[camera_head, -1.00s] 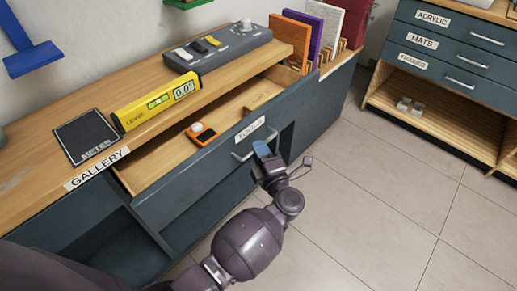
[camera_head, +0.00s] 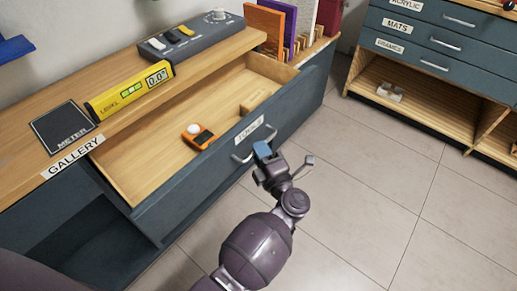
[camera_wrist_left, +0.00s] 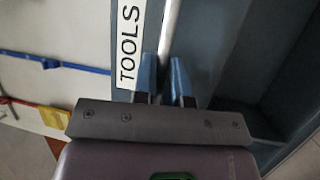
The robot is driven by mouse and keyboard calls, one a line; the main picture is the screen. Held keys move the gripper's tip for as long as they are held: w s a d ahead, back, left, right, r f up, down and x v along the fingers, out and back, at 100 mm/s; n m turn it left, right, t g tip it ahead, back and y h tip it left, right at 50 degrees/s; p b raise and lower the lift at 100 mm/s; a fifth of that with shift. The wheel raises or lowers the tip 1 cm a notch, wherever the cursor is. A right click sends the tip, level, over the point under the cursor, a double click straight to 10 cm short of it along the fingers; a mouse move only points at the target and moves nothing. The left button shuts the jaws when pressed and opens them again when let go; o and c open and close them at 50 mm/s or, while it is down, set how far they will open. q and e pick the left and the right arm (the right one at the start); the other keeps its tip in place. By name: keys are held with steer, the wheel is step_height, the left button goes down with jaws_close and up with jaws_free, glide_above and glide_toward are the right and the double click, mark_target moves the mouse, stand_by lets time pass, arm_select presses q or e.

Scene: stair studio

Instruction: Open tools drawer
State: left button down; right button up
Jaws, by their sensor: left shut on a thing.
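The tools drawer (camera_head: 220,165) has a dark blue-grey front and a wooden inside, and stands well out from the cabinet. Its label (camera_wrist_left: 129,45) reads TOOLS in the left wrist view. My left gripper (camera_head: 263,152) is shut on the drawer's metal handle (camera_head: 243,157). In the left wrist view the blue fingertips (camera_wrist_left: 163,80) sit on both sides of the handle bar (camera_wrist_left: 169,30). An orange device with a white ball (camera_head: 197,136) and a small wooden block (camera_head: 257,101) lie inside the drawer. My right gripper is not in view.
On the cabinet top (camera_head: 115,125) lie a yellow level (camera_head: 130,91), a black METER pad (camera_head: 62,127) and a grey switch box (camera_head: 190,36). Coloured panels (camera_head: 264,28) stand in a rack. A second cabinet (camera_head: 430,45) stands at right. The tiled floor (camera_head: 350,200) between is clear.

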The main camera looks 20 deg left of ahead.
arm_select(q)
steer(key=c, duration=1.2)
jaws_free()
steer(key=shift+o, duration=0.2)
steer(key=shift+s, duration=0.1)
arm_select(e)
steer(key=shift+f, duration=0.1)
